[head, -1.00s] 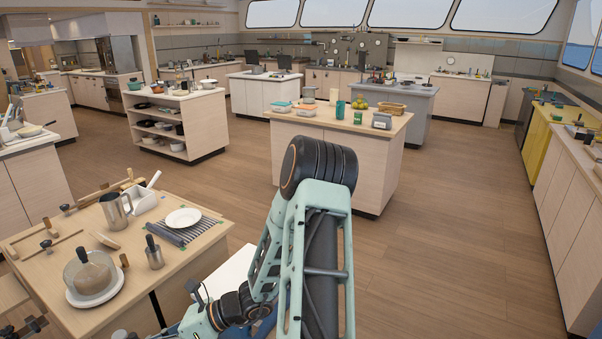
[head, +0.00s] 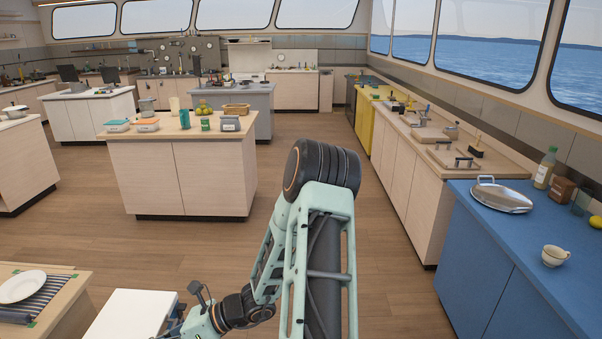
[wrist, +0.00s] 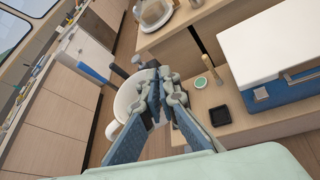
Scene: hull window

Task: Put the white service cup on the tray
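In the wrist view my gripper (wrist: 165,98) has its blue-grey fingers close together on a white cup (wrist: 124,107). The fingers cover part of the cup, and its bottom is hidden. In the head view my gripper and the held cup are hidden at the lower edge, below my arm. A shiny silver oval tray (head: 503,196) lies on the blue counter at the right, well away from my gripper. A cream cup (head: 555,255) stands on the same counter, nearer than the tray and apart from it.
The blue counter (head: 470,235) also holds a bottle (head: 545,167), a brown box (head: 561,190) and a lemon (head: 596,221). A table corner with a white plate (head: 22,287) is at lower left. An island (head: 185,170) stands ahead. Open floor lies between island and counters.

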